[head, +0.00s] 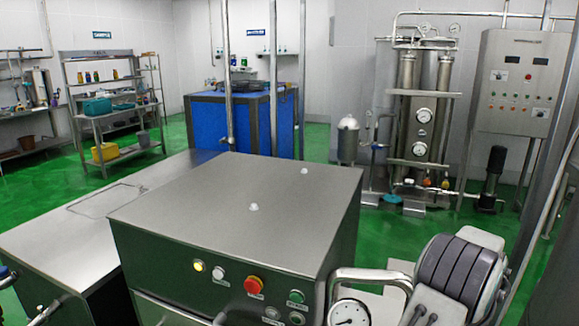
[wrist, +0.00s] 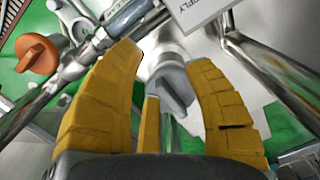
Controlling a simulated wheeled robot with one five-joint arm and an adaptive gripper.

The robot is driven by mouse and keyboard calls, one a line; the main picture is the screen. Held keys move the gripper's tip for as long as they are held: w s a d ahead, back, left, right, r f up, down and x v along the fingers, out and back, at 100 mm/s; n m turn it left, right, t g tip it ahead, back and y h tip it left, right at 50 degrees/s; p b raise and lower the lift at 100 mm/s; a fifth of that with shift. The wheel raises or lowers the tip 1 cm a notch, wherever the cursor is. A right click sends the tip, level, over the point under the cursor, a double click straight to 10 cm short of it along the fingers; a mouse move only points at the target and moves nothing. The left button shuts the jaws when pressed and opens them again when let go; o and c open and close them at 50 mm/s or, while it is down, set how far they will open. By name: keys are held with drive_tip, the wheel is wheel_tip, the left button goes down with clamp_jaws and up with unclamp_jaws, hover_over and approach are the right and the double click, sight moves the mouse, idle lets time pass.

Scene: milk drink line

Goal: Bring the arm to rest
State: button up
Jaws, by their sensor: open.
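My gripper (wrist: 165,62) shows in the wrist view with its yellow segmented fingers spread apart. It is open. A grey valve knob (wrist: 174,88) lies in the picture between the fingers, with a gap to the right finger; I cannot tell how far beyond the fingertips it is. A shorter yellow piece stands between the two large fingers, low in the picture. I cannot make out my gripper in the head view.
An orange knob (wrist: 38,52), steel pipes (wrist: 275,75) and a white label (wrist: 203,12) surround my gripper. In the head view, a steel cabinet (head: 240,205) with buttons stands in front. A pressure gauge (head: 348,314) is at lower right.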

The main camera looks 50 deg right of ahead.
drive_tip(key=w+a+r+n, duration=0.25)
drive_tip(key=w+a, duration=0.45)
drive_tip(key=a, duration=0.4)
drive_tip(key=w+a+r+n, duration=0.2)
drive_tip(key=w+a+r, duration=0.1)
drive_tip(key=w+a, duration=0.55)
drive_tip(key=w+a+r+n+t, duration=0.1)
drive_tip(key=a+n, duration=0.3)
drive_tip(key=a, duration=0.4)
drive_tip(key=w+a+r+n+t, duration=0.1)
drive_tip(key=w+a+r+n, duration=0.1)
drive_tip(key=a, duration=0.7)
drive_tip(key=w+a+r+n+t+h, duration=0.1)
drive_tip(key=w+a+r+n, duration=0.1)
drive_tip(key=a+r+n, duration=0.2)
drive_tip(key=shift+a+n+t, duration=0.3)
drive_tip(key=shift+a+n, duration=1.15)
drive_tip(key=shift+a, duration=0.8)
